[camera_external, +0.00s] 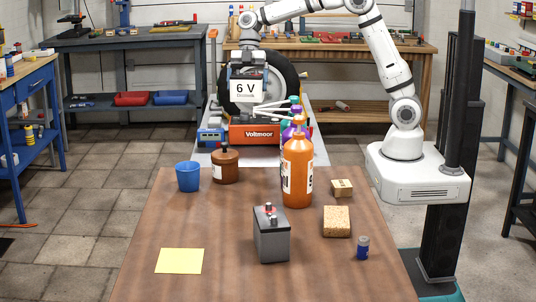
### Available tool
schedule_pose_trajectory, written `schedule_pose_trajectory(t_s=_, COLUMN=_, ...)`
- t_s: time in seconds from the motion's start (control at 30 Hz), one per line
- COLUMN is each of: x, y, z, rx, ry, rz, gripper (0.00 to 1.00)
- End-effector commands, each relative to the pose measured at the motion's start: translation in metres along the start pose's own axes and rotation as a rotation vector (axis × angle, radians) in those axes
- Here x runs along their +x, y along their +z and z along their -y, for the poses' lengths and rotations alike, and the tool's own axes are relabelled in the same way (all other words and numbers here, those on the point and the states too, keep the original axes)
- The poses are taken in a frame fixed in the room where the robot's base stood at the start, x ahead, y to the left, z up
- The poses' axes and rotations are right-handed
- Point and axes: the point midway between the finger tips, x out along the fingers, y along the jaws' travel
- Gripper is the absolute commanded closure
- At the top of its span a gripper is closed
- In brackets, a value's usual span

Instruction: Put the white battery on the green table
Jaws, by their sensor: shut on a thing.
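The white battery (248,88), labelled "6 V" on its front, is held upright in the air. My gripper (249,66) is above it and shut on its upper part. Both are in front of a dark tire and above an orange "Voltmoor" box, beyond the far edge of the brown table. I cannot make out a green table in this view.
The brown wooden table (222,232) holds a grey battery (271,236), orange bottle (298,172), brown jar (225,167), blue cup (188,176), yellow note (180,261), sponge (337,222) and small blue can (363,247). The orange box (255,133) and tire (283,72) stand behind.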

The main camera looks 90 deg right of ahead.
Motion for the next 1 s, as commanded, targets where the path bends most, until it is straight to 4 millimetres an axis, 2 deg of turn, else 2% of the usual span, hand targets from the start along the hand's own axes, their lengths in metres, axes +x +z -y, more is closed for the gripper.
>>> schedule_pose_trajectory(t_s=0.1, x=-0.005, y=0.013, z=0.013, rx=-0.050, ry=-0.016, rz=-0.001, gripper=0.63)
schedule_pose_trajectory(t_s=0.37, x=-0.011, y=0.031, z=0.035, rx=-0.128, ry=-0.049, rz=0.000, gripper=0.63)
schedule_pose_trajectory(t_s=0.6, x=0.015, y=0.042, z=0.035, rx=-0.129, ry=-0.054, rz=-0.001, gripper=0.63)
schedule_pose_trajectory(t_s=1.0, x=0.086, y=0.071, z=0.035, rx=-0.128, ry=-0.053, rz=0.000, gripper=0.63)
